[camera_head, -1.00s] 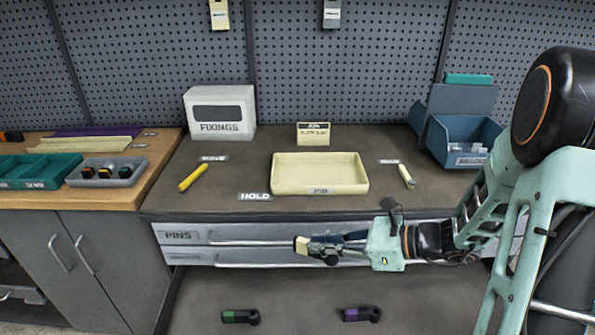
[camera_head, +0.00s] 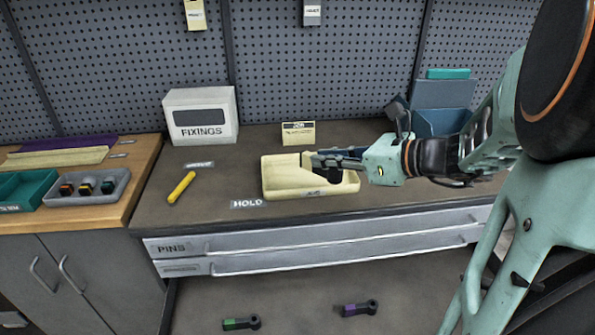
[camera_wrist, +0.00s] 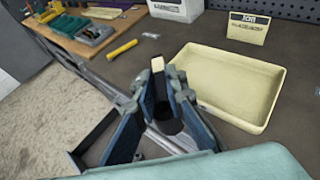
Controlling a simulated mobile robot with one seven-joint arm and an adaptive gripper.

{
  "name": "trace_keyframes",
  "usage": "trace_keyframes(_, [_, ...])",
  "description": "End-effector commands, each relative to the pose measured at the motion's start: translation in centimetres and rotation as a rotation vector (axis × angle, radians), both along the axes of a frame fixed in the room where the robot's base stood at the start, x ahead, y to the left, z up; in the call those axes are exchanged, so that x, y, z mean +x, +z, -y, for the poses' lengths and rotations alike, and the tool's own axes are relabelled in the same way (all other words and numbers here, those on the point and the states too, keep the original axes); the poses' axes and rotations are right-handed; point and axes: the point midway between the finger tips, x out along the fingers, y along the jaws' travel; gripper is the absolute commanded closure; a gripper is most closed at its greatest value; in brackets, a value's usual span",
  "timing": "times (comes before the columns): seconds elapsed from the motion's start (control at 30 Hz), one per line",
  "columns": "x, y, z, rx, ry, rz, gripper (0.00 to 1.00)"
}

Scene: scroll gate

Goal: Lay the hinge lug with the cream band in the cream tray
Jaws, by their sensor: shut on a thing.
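My gripper (camera_head: 322,160) is shut on the hinge lug with the cream band (camera_head: 307,160). In the wrist view, the lug's cream end (camera_wrist: 157,64) points away between the fingers, and its dark ring end lies near the palm. The cream tray (camera_head: 285,190) sits on the dark bench and looks empty where it shows. In the head view, the gripper and lug overlap the tray's right half. In the wrist view, the tray (camera_wrist: 245,122) lies just right of the fingers. The lug is raised; its exact height above the tray is hard to tell.
A yellow cylinder (camera_head: 181,187) lies left of the tray. A FIXINGS box (camera_head: 201,116) and a small sign card (camera_head: 298,134) stand behind. A blue bin (camera_head: 440,122) is back right. Lugs with green (camera_head: 240,323) and purple (camera_head: 359,308) bands lie below the bench.

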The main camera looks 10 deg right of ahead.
Motion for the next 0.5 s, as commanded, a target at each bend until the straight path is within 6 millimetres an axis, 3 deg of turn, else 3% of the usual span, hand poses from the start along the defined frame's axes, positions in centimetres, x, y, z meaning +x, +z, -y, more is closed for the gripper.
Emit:
trace_keyframes(0.4, [8.3, -3.8, -2.0, 0.002, 0.006, 0.0, 1.0])
trace_keyframes(0.5, [9.6, -5.7, -2.3, 0.003, 0.004, -0.001, 1.0])
